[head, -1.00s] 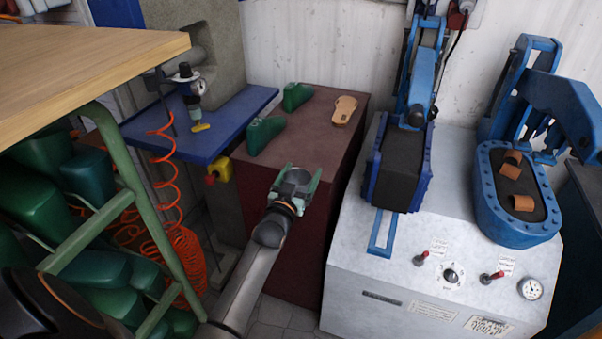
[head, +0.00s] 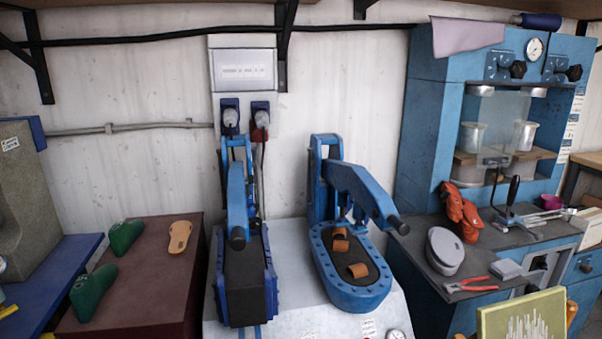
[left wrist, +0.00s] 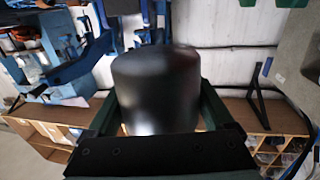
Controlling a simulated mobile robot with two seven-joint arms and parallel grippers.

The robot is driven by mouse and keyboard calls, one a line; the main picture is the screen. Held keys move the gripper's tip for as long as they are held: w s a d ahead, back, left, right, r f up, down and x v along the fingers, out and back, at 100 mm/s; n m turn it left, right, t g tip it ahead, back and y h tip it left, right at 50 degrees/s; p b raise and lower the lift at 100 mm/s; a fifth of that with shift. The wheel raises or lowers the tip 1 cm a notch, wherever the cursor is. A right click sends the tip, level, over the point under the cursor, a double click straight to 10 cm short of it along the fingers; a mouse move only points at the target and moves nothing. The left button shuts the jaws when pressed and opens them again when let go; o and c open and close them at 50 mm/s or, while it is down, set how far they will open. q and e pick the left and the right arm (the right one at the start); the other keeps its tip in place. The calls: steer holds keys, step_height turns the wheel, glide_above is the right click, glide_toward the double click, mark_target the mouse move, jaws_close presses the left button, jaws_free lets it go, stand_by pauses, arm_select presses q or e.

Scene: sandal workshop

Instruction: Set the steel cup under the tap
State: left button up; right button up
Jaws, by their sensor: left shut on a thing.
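The steel cup (left wrist: 156,82) fills the middle of the left wrist view as a dark, smooth, shaded cylinder. My left gripper (left wrist: 160,100) is shut on it, with one dark green finger on each side of its wall. The cup's inside and contents are hidden. Neither gripper shows in the head view. I cannot make out a tap in either current view.
A dark red cabinet (head: 150,302) bears two green lasts and a tan sole (head: 180,236). A press with blue arms (head: 352,270) stands in the middle. On the right, a dark bench (head: 418,262) holds pliers (head: 472,285) and orange gloves (head: 462,212).

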arm_select(q)
steer(key=shift+h, duration=0.3)
steer(key=s+d+r, duration=0.1)
steer(key=s, duration=0.1)
steer(key=s+d+r, duration=0.1)
steer(key=s+r, duration=0.1)
steer(key=shift+d+r, duration=0.15)
steer(key=shift+d, duration=0.05)
steer(key=w+a+f+n+y+b, duration=0.1)
steer(key=w+a+f+y+b, duration=0.1)
steer(key=w+a+f, duration=0.4)
steer(key=w+a+f+n+y+b, duration=0.1)
steer(key=w+a+f+y, duration=0.1)
steer(key=w+a+f, duration=0.5)
steer(key=w+a, duration=0.2)
steer(key=w, duration=0.2)
steer(key=shift+w+a+g+b, duration=0.3)
steer(key=shift+a+b, duration=0.05)
steer(key=shift+b, duration=0.05)
